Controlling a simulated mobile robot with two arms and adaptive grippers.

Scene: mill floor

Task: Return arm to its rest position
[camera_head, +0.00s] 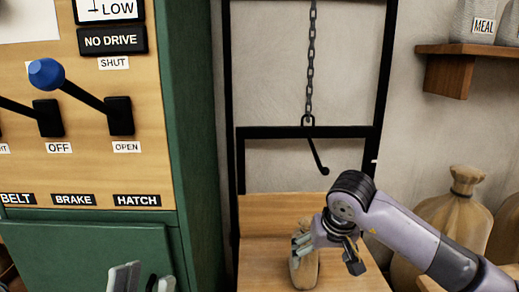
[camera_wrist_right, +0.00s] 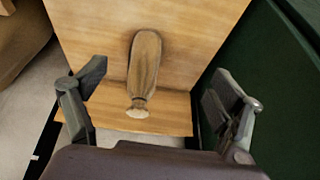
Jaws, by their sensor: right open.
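My right gripper (camera_head: 326,257) is in front of the wooden platform (camera_head: 255,278) under the hoist frame. In the right wrist view its two fingers (camera_wrist_right: 160,100) are spread wide with nothing between the pads. A small tan sack (camera_head: 304,272) stands on the platform, partly hidden behind the gripper. In the right wrist view the sack (camera_wrist_right: 145,62) shows beyond the fingers, apart from them. My left gripper (camera_head: 142,281) is at the bottom edge of the head view in front of the green cabinet, its fingertips apart and the rest cut off.
A control panel (camera_head: 130,170) with levers, one blue-knobbed (camera_head: 46,73), stands at left on a green cabinet (camera_head: 80,250). Larger sacks (camera_head: 455,215) stand at right, below a shelf (camera_head: 455,72) with meal bags.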

